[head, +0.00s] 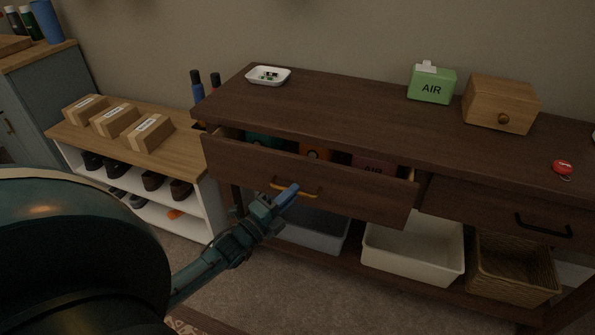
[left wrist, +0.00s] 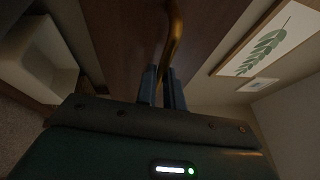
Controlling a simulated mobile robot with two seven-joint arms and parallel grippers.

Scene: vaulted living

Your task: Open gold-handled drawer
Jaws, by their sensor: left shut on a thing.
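The gold-handled drawer (head: 315,182) is in the left part of the dark wood console in the head view. It stands partly pulled out, with teal, orange and reddish things showing inside. Its gold handle (head: 305,192) is on the drawer front. In the left wrist view the two fingers (left wrist: 163,88) of my gripper are on either side of the gold handle bar (left wrist: 174,40). My right gripper is in neither view.
A second drawer with a black handle (head: 543,226) is shut at the right. A white bin (head: 415,262) and a wicker basket (head: 512,285) stand below. A white dish (head: 268,76), green AIR box (head: 432,86) and wooden box (head: 500,103) are on top. A low shoe shelf (head: 190,155) stands left.

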